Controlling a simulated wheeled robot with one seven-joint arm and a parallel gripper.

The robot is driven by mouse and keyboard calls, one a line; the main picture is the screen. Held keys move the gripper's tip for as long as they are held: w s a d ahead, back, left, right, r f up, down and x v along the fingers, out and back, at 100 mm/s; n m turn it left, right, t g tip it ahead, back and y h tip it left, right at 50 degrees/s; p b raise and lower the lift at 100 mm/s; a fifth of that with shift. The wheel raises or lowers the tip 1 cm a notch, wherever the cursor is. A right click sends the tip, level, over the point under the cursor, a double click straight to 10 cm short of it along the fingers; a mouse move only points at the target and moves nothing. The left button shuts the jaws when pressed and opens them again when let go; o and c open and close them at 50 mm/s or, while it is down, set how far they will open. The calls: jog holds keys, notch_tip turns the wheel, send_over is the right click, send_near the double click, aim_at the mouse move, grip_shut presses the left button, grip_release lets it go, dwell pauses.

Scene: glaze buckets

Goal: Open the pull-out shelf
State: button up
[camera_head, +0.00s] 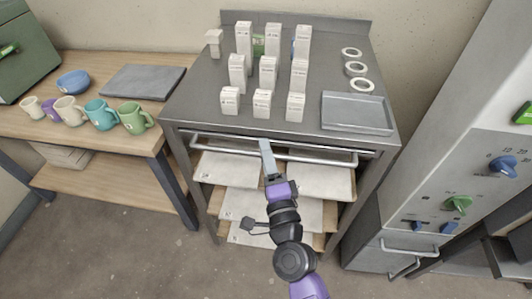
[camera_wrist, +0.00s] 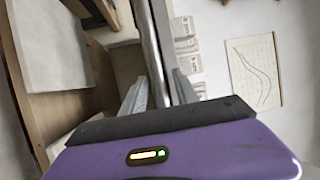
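The pull-out shelf has a long metal bar handle (camera_head: 325,158) across the front of the grey metal table, just under its top. A dark gap shows between the table top and the shelf. How far the shelf is out is hard to tell. My gripper (camera_head: 266,150) is at the handle, a little left of its middle. In the wrist view the handle bar (camera_wrist: 152,40) runs down between the two fingers of my gripper (camera_wrist: 160,88). Whether the fingers press on the bar is not clear.
The grey metal table (camera_head: 200,105) bears several white boxes, some rings and a grey tray (camera_head: 357,113). A wooden bench with mugs stands left, a kiln-like cabinet (camera_head: 440,185) with knobs right. The floor in front is free.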

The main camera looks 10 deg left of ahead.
grip_shut()
dwell(1.3)
